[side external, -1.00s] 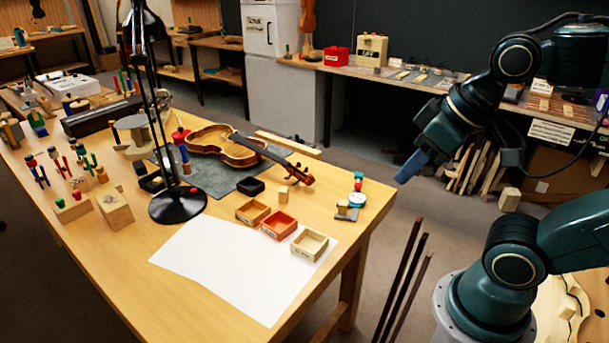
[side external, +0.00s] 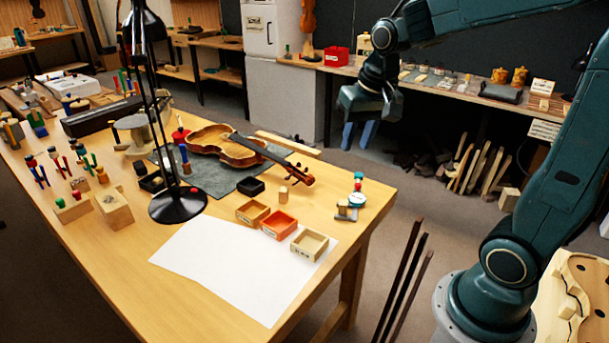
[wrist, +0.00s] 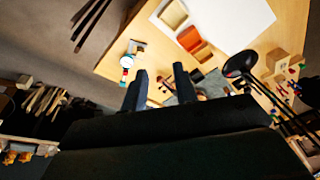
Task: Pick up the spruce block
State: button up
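A small pale upright wooden block (side external: 283,194), apparently the spruce block, stands on the bench between the violin's scroll and the small boxes. I cannot pick it out clearly in the wrist view. My gripper (side external: 357,137) is high beyond the bench's far right corner, well away from the block, with its blue fingers pointing down. In the wrist view my gripper (wrist: 160,80) shows two fingers apart, with nothing held between them.
A violin (side external: 225,148) lies on a grey mat. Orange (side external: 279,225) and pale (side external: 310,245) boxes stand in front of the block. A black lamp (side external: 178,206) rises at left. White paper covers the front.

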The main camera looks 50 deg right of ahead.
jog(key=w+d+f+m+g, duration=0.2)
jog(key=w+d+f+m, duration=0.1)
jog(key=w+d+f, duration=0.35)
jog(key=m+g, duration=0.1)
jog(key=m, duration=0.3)
send_over(343, 201)
notch_tip(343, 201, down, 9)
jog(key=shift+d+y, duration=0.15)
jog(key=shift+y, duration=0.15)
jog(key=shift+s, duration=0.1)
jog(key=shift+f, duration=4.3)
jog(key=shift+f, duration=0.1)
jog(key=shift+f, duration=2.5)
jog(key=c, duration=0.6)
